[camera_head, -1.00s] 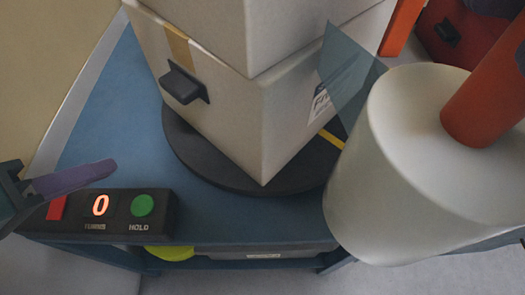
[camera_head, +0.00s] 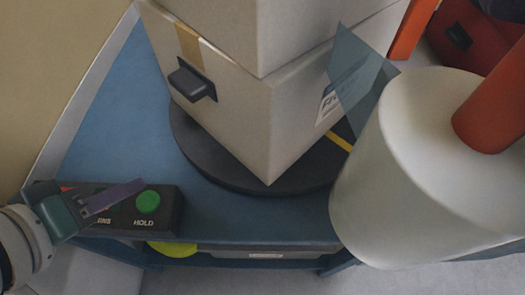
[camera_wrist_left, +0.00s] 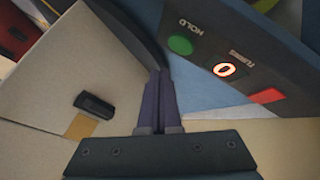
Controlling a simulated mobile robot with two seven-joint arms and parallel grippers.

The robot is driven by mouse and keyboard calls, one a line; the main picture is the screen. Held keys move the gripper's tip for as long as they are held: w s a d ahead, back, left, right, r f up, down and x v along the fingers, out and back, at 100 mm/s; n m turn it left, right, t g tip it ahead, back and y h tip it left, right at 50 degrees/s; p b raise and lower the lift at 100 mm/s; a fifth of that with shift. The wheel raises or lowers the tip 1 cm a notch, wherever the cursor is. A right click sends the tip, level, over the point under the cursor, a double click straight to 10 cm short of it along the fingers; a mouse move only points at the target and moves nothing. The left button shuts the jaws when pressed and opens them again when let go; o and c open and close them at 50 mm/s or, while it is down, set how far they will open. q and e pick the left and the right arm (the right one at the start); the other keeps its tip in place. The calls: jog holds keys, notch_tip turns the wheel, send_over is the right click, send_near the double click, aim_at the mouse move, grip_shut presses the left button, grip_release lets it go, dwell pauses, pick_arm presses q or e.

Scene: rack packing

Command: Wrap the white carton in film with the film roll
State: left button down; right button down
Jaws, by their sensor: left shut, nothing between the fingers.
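The white carton (camera_head: 255,125) stands on a black round turntable (camera_head: 205,160), with another box (camera_head: 235,30) stacked on it. A black handle (camera_head: 190,83) juts from its left face; the carton also shows in the left wrist view (camera_wrist_left: 60,75). The film roll (camera_head: 415,190) is large and white, on a red core at right. A translucent film sheet (camera_head: 358,75) reaches from the roll to the carton's side. My left gripper (camera_head: 138,186) is shut and empty, over the control box beside the green HOLD button (camera_head: 148,202). My right gripper is out of view.
The control box (camera_head: 165,222) sits at the front edge of the blue table (camera_head: 120,120). A yellow-green object (camera_head: 172,249) is below the tabletop.

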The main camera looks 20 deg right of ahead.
aim_at(148, 202)
pick_arm(q)
jog(key=shift+f, duration=1.25)
dwell(1.2)
jog(key=shift+f, duration=0.4)
